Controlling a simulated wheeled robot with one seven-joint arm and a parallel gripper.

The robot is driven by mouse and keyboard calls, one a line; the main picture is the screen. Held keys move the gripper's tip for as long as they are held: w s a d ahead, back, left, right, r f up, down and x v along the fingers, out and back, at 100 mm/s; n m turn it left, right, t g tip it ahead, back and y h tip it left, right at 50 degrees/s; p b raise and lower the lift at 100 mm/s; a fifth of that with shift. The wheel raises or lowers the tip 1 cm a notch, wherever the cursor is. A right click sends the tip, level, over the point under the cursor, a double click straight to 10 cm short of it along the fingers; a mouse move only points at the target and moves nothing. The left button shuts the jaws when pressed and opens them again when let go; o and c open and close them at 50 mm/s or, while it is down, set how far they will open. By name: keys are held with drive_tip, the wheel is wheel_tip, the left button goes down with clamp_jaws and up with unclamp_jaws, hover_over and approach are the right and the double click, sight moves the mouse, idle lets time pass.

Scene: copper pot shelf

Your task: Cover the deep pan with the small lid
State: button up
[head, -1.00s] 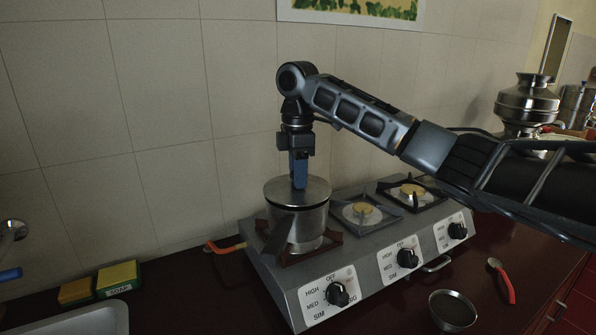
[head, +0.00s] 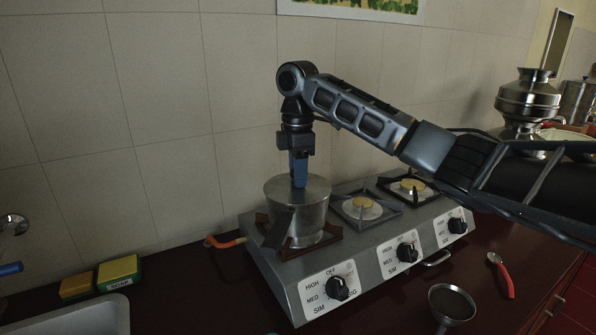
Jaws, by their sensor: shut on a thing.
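The lid's knob is hidden by the fingers.
The steel stove (head: 365,257) has two free burners right of the pan. Sponges (head: 118,271) and a sink edge (head: 75,318) are at left. The tiled wall is close behind.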

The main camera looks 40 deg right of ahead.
drive_tip(key=o, duration=1.2)
drive_tip(key=shift+f, duration=0.1)
drive_tip(key=shift+c, duration=0.2)
wheel_tip(320, 180, up, 8)
drive_tip(key=shift+f+b, duration=0.1)
drive_tip(key=shift+b, duration=0.3)
